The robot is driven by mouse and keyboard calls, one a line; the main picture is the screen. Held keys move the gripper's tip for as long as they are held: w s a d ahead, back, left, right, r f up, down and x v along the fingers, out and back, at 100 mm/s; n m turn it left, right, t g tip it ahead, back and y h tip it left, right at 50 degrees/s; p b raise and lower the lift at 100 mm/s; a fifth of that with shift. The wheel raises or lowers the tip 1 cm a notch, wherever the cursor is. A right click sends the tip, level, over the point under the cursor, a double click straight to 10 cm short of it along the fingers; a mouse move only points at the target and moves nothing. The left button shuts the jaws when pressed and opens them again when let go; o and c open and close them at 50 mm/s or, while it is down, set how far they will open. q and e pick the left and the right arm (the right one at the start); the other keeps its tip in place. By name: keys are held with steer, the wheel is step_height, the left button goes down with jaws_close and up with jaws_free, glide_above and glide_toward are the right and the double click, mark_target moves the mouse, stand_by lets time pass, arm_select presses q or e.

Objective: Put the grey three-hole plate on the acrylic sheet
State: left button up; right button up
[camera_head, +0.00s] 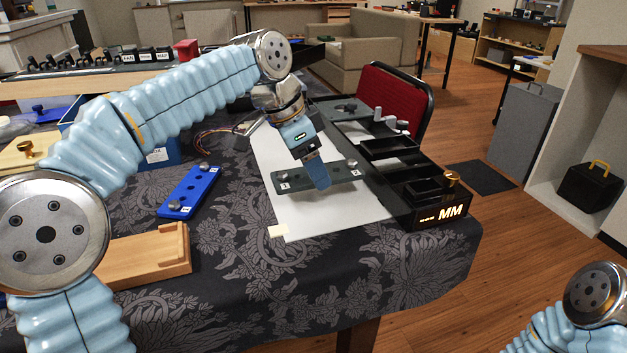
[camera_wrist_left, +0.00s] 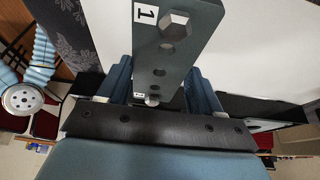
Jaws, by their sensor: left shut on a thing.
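The grey three-hole plate (camera_head: 290,181) has a bolt head and a white number label near each end. It lies flat over the white acrylic sheet (camera_head: 330,216) on the table; I cannot tell whether it touches the sheet. My left gripper (camera_head: 318,178) is shut on the plate near its middle. In the left wrist view the plate (camera_wrist_left: 168,50) runs between the two blue fingers (camera_wrist_left: 158,92), with label 1 and a hex bolt at its far end. The sheet (camera_wrist_left: 255,45) shows behind it. My right gripper is out of view; only part of that arm shows at lower right.
A blue plate (camera_head: 184,192) with bolts lies left of the sheet on the patterned tablecloth (camera_head: 240,265). A black tray marked MM (camera_head: 420,200) stands right of the sheet. A wooden holder (camera_head: 150,257) is at front left. The cloth in front of the sheet is clear.

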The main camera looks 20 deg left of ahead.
arm_select(q)
steer(key=shift+w+f+b, duration=0.2)
steer(key=shift+f+b, duration=0.15)
steer(key=shift+f, duration=1.4)
steer(key=shift+f, duration=0.2)
steer(key=o, duration=1.1)
steer(key=shift+o, duration=0.2)
